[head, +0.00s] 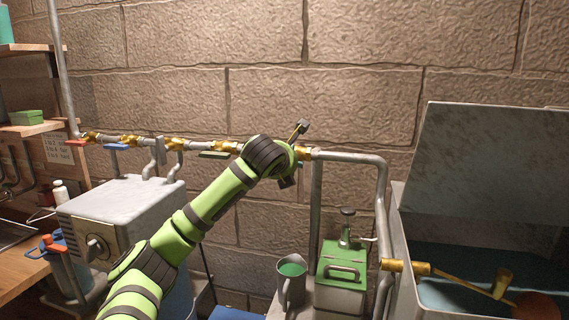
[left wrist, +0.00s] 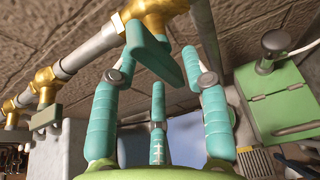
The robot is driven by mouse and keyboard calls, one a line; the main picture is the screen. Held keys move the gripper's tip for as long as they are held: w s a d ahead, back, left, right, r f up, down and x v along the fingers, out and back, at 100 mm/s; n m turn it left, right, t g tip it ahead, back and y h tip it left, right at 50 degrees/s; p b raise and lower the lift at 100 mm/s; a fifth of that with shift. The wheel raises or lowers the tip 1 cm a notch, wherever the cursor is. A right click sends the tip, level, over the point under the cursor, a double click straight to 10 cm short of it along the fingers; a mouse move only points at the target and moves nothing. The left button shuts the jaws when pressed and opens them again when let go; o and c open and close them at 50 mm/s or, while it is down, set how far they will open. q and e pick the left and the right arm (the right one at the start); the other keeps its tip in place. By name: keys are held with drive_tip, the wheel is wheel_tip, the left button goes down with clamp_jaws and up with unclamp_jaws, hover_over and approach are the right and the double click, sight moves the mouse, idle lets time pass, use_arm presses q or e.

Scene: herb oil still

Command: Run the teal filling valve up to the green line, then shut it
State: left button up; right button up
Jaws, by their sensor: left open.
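The teal valve lever (left wrist: 152,52) hangs from a brass valve body (left wrist: 150,14) on the wall pipe in the left wrist view. The lever stands at a slant to the pipe. My left gripper (left wrist: 160,85) is open, its teal fingers spread on both sides of the lever; whether any finger touches it I cannot tell. In the head view my left gripper (head: 293,168) is at the pipe and mostly hides the lever, while the brass body (head: 304,153) shows beside it. I cannot make out a green line. My right gripper is out of view.
Other valves on the pipe have red (head: 76,143), blue (head: 116,147) and green (head: 214,155) levers. Below stand a grey metal box (head: 120,210), a jug (head: 290,283) with green inside, and a green box (head: 342,268). A large basin with a raised lid (head: 480,160) is at right.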

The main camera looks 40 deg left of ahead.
use_arm(q)
drive_tip(key=v, duration=1.1)
drive_tip(key=shift+s+d, duration=0.2)
drive_tip(key=shift+s, duration=0.1)
